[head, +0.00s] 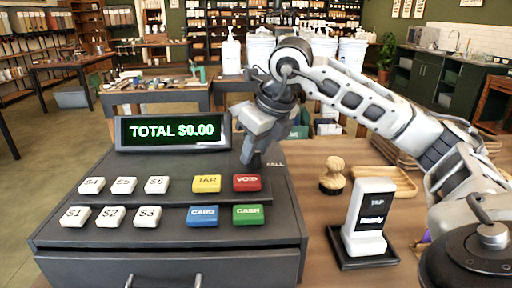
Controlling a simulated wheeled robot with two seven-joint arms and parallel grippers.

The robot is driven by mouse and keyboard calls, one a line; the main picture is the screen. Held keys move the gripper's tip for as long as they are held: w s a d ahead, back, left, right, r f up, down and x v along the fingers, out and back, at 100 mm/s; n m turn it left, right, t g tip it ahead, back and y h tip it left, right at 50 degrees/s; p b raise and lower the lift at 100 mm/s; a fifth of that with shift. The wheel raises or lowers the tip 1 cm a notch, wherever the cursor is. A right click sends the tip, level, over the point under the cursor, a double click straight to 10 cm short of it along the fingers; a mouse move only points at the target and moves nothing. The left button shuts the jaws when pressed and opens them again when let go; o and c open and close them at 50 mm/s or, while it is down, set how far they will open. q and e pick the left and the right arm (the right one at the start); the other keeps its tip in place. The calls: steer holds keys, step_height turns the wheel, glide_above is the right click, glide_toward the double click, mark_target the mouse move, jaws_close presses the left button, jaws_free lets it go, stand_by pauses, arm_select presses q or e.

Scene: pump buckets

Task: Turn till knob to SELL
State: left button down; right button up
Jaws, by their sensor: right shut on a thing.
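The dark till (170,245) stands on the wooden counter, with its display (172,131) reading TOTAL $0.00. My right gripper (250,157) points down at the till top's back right corner, right of the display. It is shut on the till knob, which its fingers hide. A small pale label (276,164) shows just right of the fingers, only partly readable. The knob's pointing direction cannot be seen. My left gripper is not in view.
The till top carries several white keys (111,216), a yellow JAR key (207,183), and red VOID (247,182), blue CARD (203,216) and green CASH (248,214) keys. Right of the till are a wooden stamp (332,176), a card reader (368,215) and a wooden tray (385,181).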

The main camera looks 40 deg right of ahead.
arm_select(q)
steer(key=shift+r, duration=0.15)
arm_select(e)
steer(key=o, duration=1)
arm_select(q)
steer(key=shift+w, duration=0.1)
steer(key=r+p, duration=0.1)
steer(key=p, duration=0.2)
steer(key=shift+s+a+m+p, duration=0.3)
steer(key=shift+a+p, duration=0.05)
steer(key=shift+p, duration=0.05)
arm_select(e)
steer(key=v, duration=1.6)
steer(key=shift+w, duration=0.1)
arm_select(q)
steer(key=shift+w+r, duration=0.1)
